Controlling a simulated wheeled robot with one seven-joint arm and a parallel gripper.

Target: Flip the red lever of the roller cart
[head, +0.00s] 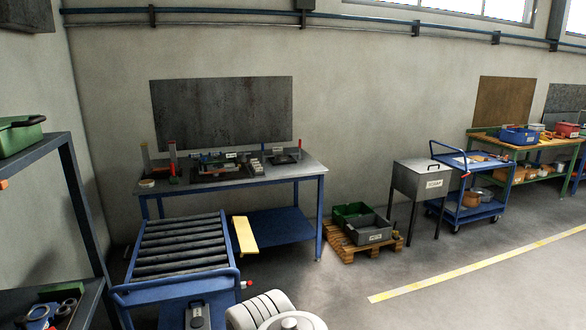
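The roller cart (183,245) stands at the lower left, a blue frame with a bed of dark grey rollers and a blue push bar at its near end. A small red piece (246,284), probably the lever, shows at the cart's near right side. It is too small to tell which way it points. The white rounded parts of my arm are at the bottom centre, just right of and below the red piece. My gripper is not in view.
A yellow flap (245,235) sits along the cart's right side. A workbench (309,166) stands behind it. A dark shelf rack (72,180) is at the left. A pallet (338,247) with bins stands right of the bench.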

